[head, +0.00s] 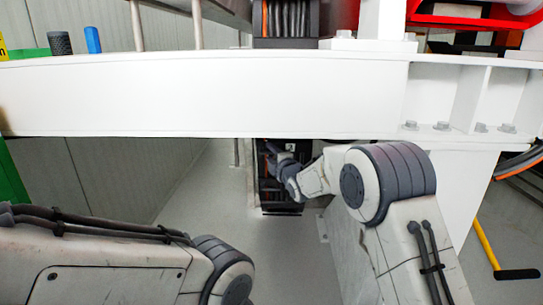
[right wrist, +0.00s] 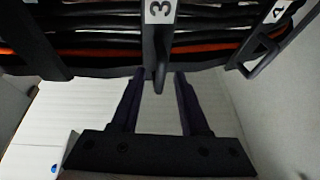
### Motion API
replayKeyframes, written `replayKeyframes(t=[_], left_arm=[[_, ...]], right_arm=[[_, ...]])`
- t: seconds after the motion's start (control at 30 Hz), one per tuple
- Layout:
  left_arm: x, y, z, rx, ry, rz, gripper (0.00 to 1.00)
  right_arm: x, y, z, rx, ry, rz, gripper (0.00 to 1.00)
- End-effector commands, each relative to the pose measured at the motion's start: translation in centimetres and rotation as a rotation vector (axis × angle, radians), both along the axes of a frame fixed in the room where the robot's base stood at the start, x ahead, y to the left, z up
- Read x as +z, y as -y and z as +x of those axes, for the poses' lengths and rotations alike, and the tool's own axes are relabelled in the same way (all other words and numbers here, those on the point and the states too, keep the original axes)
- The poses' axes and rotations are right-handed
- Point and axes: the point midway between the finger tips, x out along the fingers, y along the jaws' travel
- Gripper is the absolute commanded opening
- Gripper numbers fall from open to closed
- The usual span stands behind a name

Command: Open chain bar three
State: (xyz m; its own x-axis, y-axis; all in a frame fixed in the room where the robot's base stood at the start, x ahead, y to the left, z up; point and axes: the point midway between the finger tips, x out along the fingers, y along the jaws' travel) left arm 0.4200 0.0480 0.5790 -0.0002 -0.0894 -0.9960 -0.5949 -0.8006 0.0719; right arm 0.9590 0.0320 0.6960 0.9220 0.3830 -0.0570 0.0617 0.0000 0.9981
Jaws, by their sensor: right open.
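Chain bar three (right wrist: 158,40) is a dark upright bar with a white label "3" (right wrist: 160,10), across a bundle of black and orange cables in the right wrist view. Its lower end hangs down between my right gripper's fingertips in the picture. My right gripper (right wrist: 160,76) is open, one dark finger to each side of the bar, with a gap on both sides. In the head view my right gripper (head: 273,152) is small and dark, at the cable chain (head: 282,198) under the white beam. My left arm shows at lower left, its gripper out of view.
Another bar labelled "4" (right wrist: 275,12), with a loop-shaped end, is to the right in the right wrist view. A wide white beam (head: 210,95) crosses above my arms. A yellow-handled tool (head: 488,245) is at right. Grey floor (head: 215,185) is clear left of the chain.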

Motion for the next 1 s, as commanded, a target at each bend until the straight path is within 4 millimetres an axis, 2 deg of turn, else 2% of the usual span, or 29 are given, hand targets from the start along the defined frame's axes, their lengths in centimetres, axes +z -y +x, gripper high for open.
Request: replayKeyframes(t=[0.03,0.13,0.17,1.0], left_arm=[[0.0,0.0,0.0,0.0,0.0,0.0,0.5],[0.0,0.0,0.0,0.0,0.0,0.0,0.5],[0.0,0.0,0.0,0.0,0.0,0.0,0.5],[0.0,0.0,0.0,0.0,0.0,0.0,0.5]], right_arm=[[0.0,0.0,-0.01,0.0,0.0,0.0,0.45],[-0.01,0.02,-0.02,0.0,0.0,0.0,0.06],[0.0,0.03,-0.01,0.0,0.0,0.0,0.0],[-0.04,0.09,-0.02,-0.001,-0.001,0.0,0.0]])
